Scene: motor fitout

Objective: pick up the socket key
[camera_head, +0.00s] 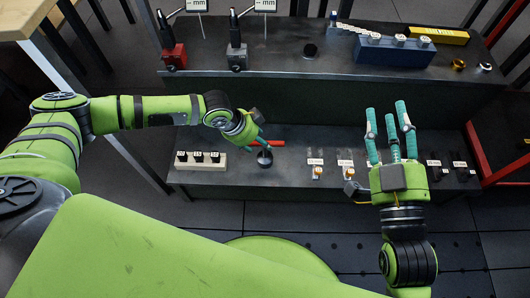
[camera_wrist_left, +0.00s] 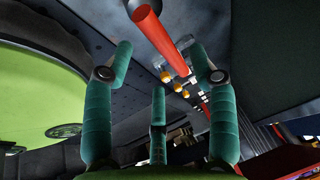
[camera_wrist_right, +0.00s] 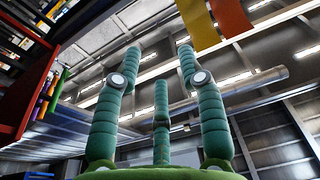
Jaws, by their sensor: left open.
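A red bar (camera_head: 278,143), which looks like the handle of the socket key, lies level above a round black base (camera_head: 265,158) on the lower shelf. My left gripper (camera_head: 260,139) is right beside it and partly hides its left part. In the left wrist view the red bar (camera_wrist_left: 160,38) runs in front of the fingers, and my left gripper (camera_wrist_left: 165,65) is open, with nothing between its fingertips. My right gripper (camera_head: 390,118) points upward, open and empty, over the right of the lower shelf. It also shows open in the right wrist view (camera_wrist_right: 158,60).
A pale block (camera_head: 201,166) with several black-topped pieces stands left of the left gripper. Labelled small parts (camera_head: 317,170) sit to the right. The upper shelf (camera_head: 290,62) behind holds a blue block (camera_head: 394,52), a yellow box (camera_head: 440,35) and red and grey tools.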

